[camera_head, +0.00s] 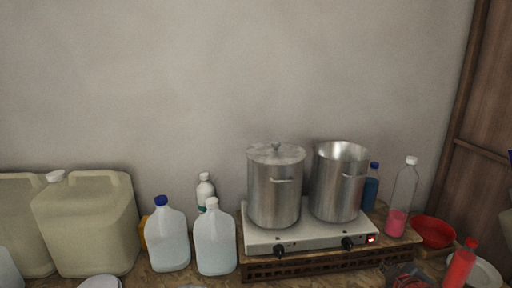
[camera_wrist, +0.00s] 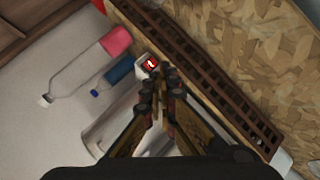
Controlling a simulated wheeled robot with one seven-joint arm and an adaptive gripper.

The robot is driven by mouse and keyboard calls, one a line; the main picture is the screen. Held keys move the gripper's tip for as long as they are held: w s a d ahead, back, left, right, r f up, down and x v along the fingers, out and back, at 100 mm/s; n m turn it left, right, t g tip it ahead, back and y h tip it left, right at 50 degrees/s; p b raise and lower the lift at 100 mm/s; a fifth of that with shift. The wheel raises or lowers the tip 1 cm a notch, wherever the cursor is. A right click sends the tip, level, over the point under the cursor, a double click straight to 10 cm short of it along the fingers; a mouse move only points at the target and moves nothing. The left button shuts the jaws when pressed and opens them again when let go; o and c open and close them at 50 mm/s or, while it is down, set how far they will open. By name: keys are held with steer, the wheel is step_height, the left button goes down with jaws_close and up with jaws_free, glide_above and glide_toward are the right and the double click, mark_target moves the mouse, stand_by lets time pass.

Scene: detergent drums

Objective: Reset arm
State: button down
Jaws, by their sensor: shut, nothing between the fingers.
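My gripper (camera_wrist: 162,92) shows in the wrist view with its fingers together and nothing between them. It is in front of the hot plate's end with the red lit switch (camera_wrist: 150,64). In the head view a dark shape low at the right may be part of my arm, but I cannot tell. The white hot plate (camera_head: 310,238) carries a lidded steel pot (camera_head: 273,192) and an open steel pot (camera_head: 338,185).
Large beige drums (camera_head: 88,225) and clear jugs (camera_head: 168,240) stand at the left. At the right are a clear bottle with pink liquid (camera_head: 397,222), a blue bottle (camera_head: 370,190), a red bowl (camera_head: 433,232) and a red bottle (camera_head: 460,266). The wall above is bare.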

steer(key=s+a+m+g+y, duration=0.1)
steer(key=s+a+m, duration=0.3)
steer(key=s+a, duration=0.4)
steer(key=s+a+r+m+g+y, duration=0.1)
steer(key=s+a+m+g, duration=0.3)
steer(key=s+a, duration=0.5)
steer(key=s+y, duration=0.1)
steer(key=s, duration=0.5)
steer(key=shift+a+r, duration=0.25)
